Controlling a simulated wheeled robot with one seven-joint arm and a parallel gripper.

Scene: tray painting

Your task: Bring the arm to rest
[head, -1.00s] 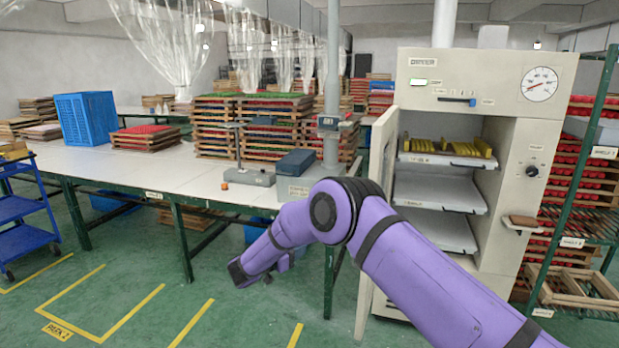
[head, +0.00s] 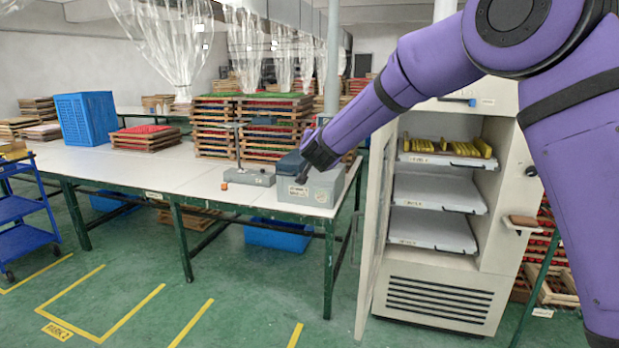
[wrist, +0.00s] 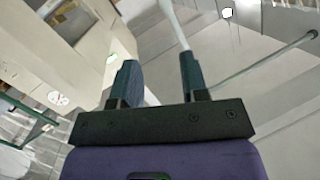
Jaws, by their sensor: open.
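My purple arm crosses the right side of the head view, with its elbow high at the upper right. The forearm slopes down to the left, and my gripper (head: 313,160) is at its end, in front of the grey box at the table's right end. In the wrist view my gripper (wrist: 161,85) shows two dark fingers set well apart with nothing between them. The wrist view looks tilted up toward the ceiling, with the cabinet at its left. I cannot tell the gap between gripper and box.
The white table (head: 150,175) carries a blue crate (head: 86,118), stacked wooden trays (head: 213,140) and a grey box (head: 325,190). The open dryer cabinet (head: 440,295) holds shelves at the right, its door (head: 375,230) swung out. A blue cart (head: 20,208) stands left. The marked green floor is clear.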

